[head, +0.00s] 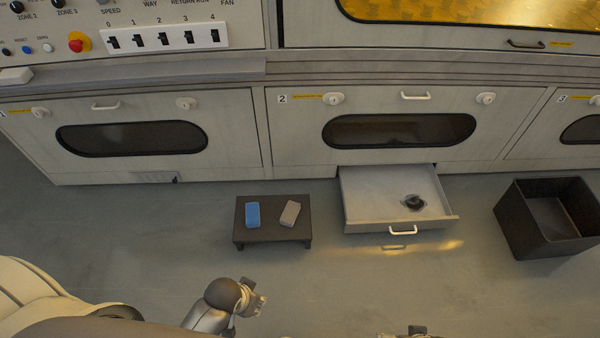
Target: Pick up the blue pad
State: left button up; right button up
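The blue pad (252,214) lies on the left part of a small dark low table (271,235). A greyish-pink pad (290,213) lies beside it on the right, a little apart and tilted. My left gripper (258,299) is in the head view below the small table in the picture, apart from both pads. I see nothing held in it, but its finger gap is not clear. My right gripper (412,332) only just shows at the bottom edge, mostly cut off.
An open drawer (375,196) right of the small table holds a small dark round object (413,202). A dark open bin (550,218) stands on the floor at the right. A panelled machine (232,125) with oval windows runs along the back.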

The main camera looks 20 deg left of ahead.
aim_at(252, 216)
jog(key=u, duration=1)
jog(key=l, duration=0.15)
jog(key=i+u, duration=0.05)
